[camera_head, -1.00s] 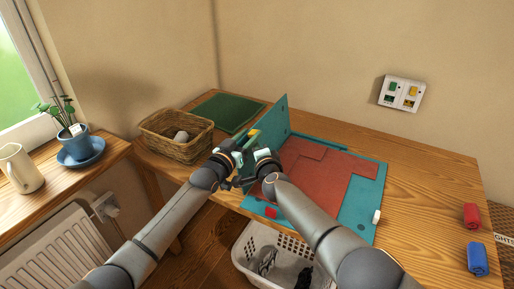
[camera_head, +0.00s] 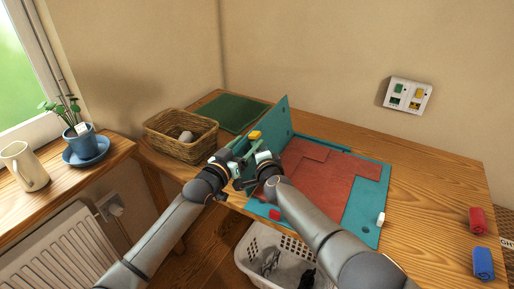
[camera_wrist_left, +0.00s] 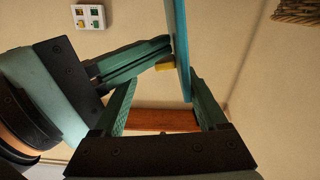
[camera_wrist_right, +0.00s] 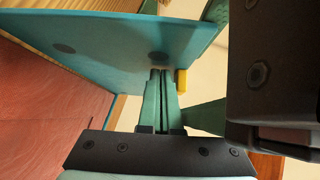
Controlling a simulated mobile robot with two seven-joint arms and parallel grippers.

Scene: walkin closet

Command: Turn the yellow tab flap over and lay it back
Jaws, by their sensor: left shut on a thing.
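The teal flap (camera_head: 275,123) stands nearly upright along the left side of the teal board (camera_head: 364,215). Its yellow tab (camera_head: 255,135) sticks out from the flap's edge and also shows in the left wrist view (camera_wrist_left: 164,66). My left gripper (camera_head: 243,150) is at the flap near the tab, shut on the flap; its exact contact is partly hidden. My right gripper (camera_head: 263,158) is beside it. In the right wrist view its fingers (camera_wrist_right: 158,75) are together at the flap's edge, close to the yellow tab (camera_wrist_right: 181,80); I see no clear grip.
Red pieces (camera_head: 330,175) lie on the board. A wicker basket (camera_head: 180,150) and green mat (camera_head: 232,112) are at the left. A white laundry basket (camera_head: 250,262) stands below the table's front edge. Red (camera_head: 477,221) and blue (camera_head: 483,263) rolls lie at the right.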

